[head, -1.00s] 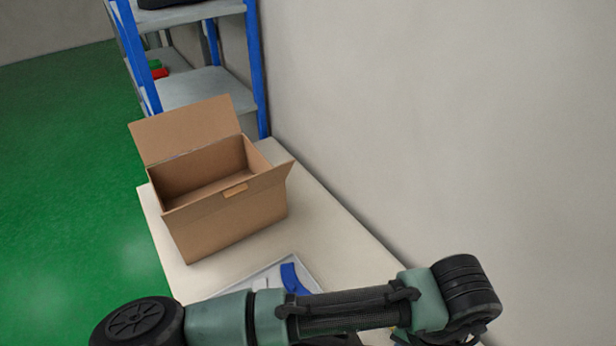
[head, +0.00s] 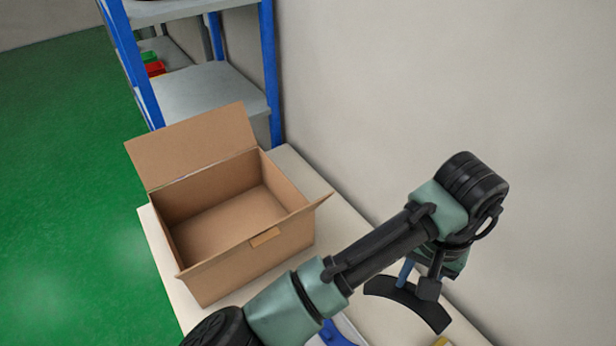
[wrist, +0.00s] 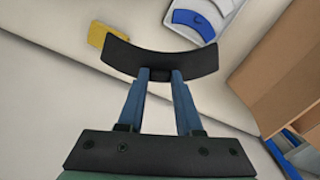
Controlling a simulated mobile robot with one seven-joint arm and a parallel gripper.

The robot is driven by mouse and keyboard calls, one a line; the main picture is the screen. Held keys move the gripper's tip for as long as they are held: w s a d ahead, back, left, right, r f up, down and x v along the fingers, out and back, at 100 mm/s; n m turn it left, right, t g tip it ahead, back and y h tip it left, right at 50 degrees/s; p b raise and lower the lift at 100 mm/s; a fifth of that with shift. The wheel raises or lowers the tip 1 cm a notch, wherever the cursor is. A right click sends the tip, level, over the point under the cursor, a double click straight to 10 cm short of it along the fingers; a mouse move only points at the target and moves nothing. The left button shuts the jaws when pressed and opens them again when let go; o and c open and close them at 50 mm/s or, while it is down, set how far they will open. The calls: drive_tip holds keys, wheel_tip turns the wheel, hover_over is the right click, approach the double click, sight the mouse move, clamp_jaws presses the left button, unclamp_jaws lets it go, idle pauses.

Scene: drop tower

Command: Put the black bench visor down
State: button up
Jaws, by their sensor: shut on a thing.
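The black bench visor (head: 405,300) is a curved dark band. In the head view it hangs below my wrist at the lower right, over the table's wall side. In the wrist view the visor (wrist: 165,62) spans across my fingertips. My gripper (wrist: 162,75) has its two blue fingers shut on the middle of the visor's near edge. In the head view my arm hides much of the gripper. I cannot tell whether the visor touches the table.
An open, empty cardboard box (head: 240,250) stands on the pale table (head: 160,240). A white tray with a blue piece (wrist: 190,18) and a yellow block (wrist: 97,34) lie near the visor. A blue-framed shelf (head: 215,90) stands behind, and a wall borders the right.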

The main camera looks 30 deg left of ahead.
drive_tip(key=shift+n, duration=0.6)
drive_tip(key=a, duration=0.2)
drive_tip(key=a+f, duration=0.1)
drive_tip(key=a, duration=0.1)
drive_tip(key=a+f, duration=0.1)
drive_tip(key=a, duration=0.1)
drive_tip(key=shift+s+b, duration=0.1)
drive_tip(key=shift+b, duration=0.2)
drive_tip(key=s+a+f+n, duration=0.1)
drive_tip(key=s+a+f, duration=0.2)
drive_tip(key=s+f, duration=0.3)
drive_tip(key=s+a+f+n, duration=0.1)
drive_tip(key=s+a+f, duration=0.3)
drive_tip(key=s+f, duration=0.3)
drive_tip(key=s+a+f+n+b, duration=0.1)
drive_tip(key=s+a+f, duration=0.2)
drive_tip(key=s+f, duration=0.3)
drive_tip(key=shift+s+a+f, duration=0.15)
drive_tip(key=shift+a+f, duration=0.05)
drive_tip(key=shift+f, duration=0.2)
drive_tip(key=shift+s+a+f, duration=0.15)
drive_tip(key=shift+f, duration=2.35)
drive_tip(key=shift+f, duration=0.2)
drive_tip(key=o, duration=0.9)
